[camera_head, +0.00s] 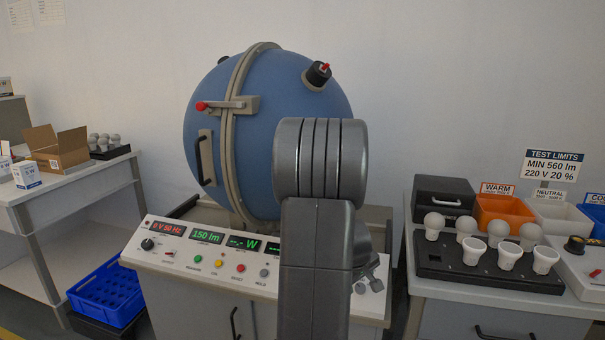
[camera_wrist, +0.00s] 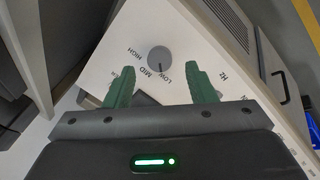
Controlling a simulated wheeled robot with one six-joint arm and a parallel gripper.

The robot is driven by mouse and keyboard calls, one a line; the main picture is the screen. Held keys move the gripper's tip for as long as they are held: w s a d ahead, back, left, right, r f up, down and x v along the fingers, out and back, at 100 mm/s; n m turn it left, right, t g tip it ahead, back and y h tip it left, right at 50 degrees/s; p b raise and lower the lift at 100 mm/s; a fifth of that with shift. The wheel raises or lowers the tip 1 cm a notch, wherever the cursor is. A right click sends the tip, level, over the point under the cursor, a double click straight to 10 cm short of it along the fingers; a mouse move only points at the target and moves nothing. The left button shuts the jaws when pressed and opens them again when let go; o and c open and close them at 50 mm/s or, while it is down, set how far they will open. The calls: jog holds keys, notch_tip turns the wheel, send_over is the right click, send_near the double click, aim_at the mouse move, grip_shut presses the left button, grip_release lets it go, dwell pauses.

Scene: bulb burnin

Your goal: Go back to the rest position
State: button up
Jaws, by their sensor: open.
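My gripper (camera_wrist: 160,72) is open in the wrist view, its two green fingers apart with nothing between them. A grey round knob (camera_wrist: 160,58) on a white panel lies just beyond the fingertips, marked LOW, MID and HIGH. I cannot tell whether the fingers touch it. In the head view my grey arm stands in front of the blue sphere (camera_head: 230,120) and the control console (camera_head: 180,285), hiding part of both. The gripper is mostly hidden behind my arm there.
The console displays read 0 V 50 Hz and 150 lm. At right, a table holds a black bulb tray (camera_head: 480,275), an orange bin (camera_head: 503,215) and a white bin (camera_head: 555,220).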

aim_at(360, 288)
jog(key=shift+x, duration=1.8)
jog(key=shift+r, duration=0.1)
